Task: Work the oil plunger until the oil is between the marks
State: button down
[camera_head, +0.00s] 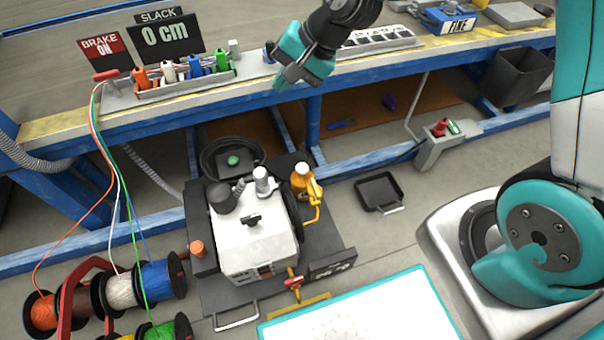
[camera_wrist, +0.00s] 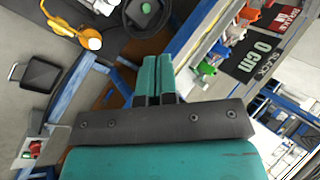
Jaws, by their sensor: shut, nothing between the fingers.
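My gripper (camera_head: 281,84) is shut and empty, held in the air in front of the blue bench's front edge. In the wrist view its teal fingers (camera_wrist: 158,76) are together with nothing between them. A yellow-orange oiler (camera_head: 303,184) with a pale cap and thin spout stands beside the white machine (camera_head: 258,240) on the floor. It also shows at the upper left of the wrist view (camera_wrist: 84,36). My gripper is above and apart from it. I cannot make out an oil plunger, an oil level or marks at this size.
A rack of coloured plugs (camera_head: 185,82) stands on the bench (camera_head: 60,128) under a "SLACK 0 cm" display (camera_head: 165,34) and a "BRAKE ON" sign (camera_head: 104,50). Cables run down to coloured spools (camera_head: 120,290). A black tray (camera_head: 380,192) and a red-and-green switch box (camera_head: 440,142) are to the right.

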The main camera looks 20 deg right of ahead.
jog(key=w+d+f+m+t+b, duration=0.1)
jog(key=w+f+m+b, duration=0.15)
jog(key=f, duration=0.45)
jog(key=w+d+f+m+t+b, duration=0.1)
jog(key=w+d+f+m, duration=0.2)
jog(key=f, duration=0.5)
jog(key=m+t+b, duration=0.2)
jog(key=m+b, duration=0.1)
jog(key=m, duration=0.5)
send_over(302, 168)
notch_tip(302, 168, down, 16)
jog(key=r, duration=0.1)
jog(key=shift+s+f+n+h, duration=0.1)
jog(key=shift+f+n+h, duration=0.15)
jog(key=shift+h, duration=0.15)
notch_tip(302, 168, down, 7)
jog(key=b, duration=0.7)
jog(key=shift+f, duration=0.15)
jog(key=shift+f+b, duration=0.3)
jog(key=shift+f, duration=0.45)
jog(key=shift+f, duration=0.4)
